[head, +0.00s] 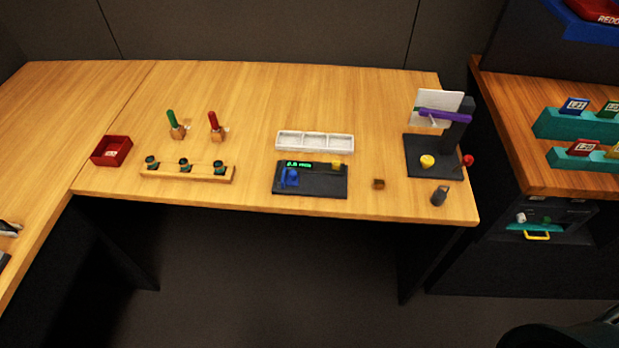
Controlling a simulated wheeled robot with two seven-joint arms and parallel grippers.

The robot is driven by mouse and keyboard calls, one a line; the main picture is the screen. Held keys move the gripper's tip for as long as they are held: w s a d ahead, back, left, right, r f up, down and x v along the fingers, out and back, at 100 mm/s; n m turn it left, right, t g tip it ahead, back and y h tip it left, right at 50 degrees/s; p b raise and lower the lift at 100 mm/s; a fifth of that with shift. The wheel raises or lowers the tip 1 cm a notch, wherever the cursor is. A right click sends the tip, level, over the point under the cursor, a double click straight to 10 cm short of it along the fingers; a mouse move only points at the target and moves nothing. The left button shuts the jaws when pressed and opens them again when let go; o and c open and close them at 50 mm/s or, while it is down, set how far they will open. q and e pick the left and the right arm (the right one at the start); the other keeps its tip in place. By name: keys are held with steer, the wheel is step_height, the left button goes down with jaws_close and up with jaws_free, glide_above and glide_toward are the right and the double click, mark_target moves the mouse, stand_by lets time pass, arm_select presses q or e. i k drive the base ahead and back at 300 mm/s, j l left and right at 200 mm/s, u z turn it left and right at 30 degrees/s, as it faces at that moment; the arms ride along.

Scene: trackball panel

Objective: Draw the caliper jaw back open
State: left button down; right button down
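I cannot tell how wide the jaw gap is. My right gripper is not in view.
A wooden rack (187,173), a red box (112,151) and two handled tools are left. A dark stand (434,158) is right.

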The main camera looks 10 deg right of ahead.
mark_target(291, 179)
steer(key=l+u, duration=0.15)
steer(key=l, duration=0.35)
steer(key=k+l+u, duration=0.2)
steer(key=l, duration=0.25)
steer(key=l+u, duration=0.15)
steer(key=l, duration=0.35)
steer(key=k+l+u, duration=0.15)
steer(key=l, duration=0.3)
steer(key=i, duration=0.05)
